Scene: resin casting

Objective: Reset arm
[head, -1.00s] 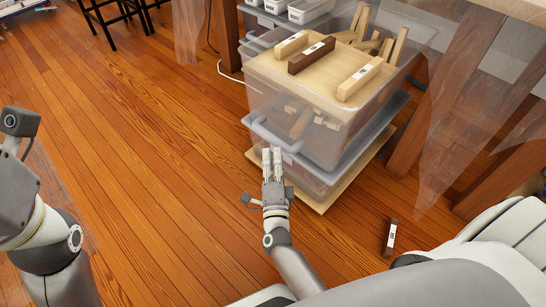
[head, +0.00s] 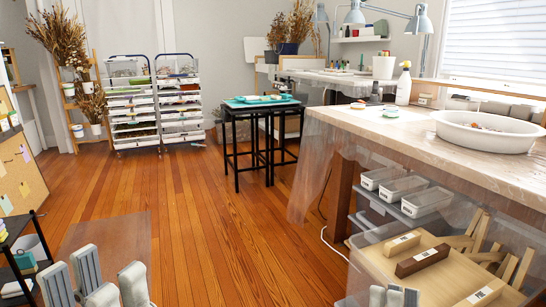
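My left gripper (head: 97,285) is at the bottom left of the head view, fingers pointing up. Its grey fingers are spread apart, with nothing seen between them. It is in front of the wooden floor, near a black shelf stand. My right gripper (head: 393,297) shows only its fingertips at the bottom edge, in front of the clear storage bin (head: 362,262). The fingertips are close together, and the rest is cut off, so its opening is unclear. No held object is visible in either gripper.
A worktable (head: 400,130) with a plastic cover and a white basin (head: 485,133) is at the right. Black stools (head: 262,140) and a tray rack (head: 155,105) stand farther back. The central floor (head: 215,225) is clear.

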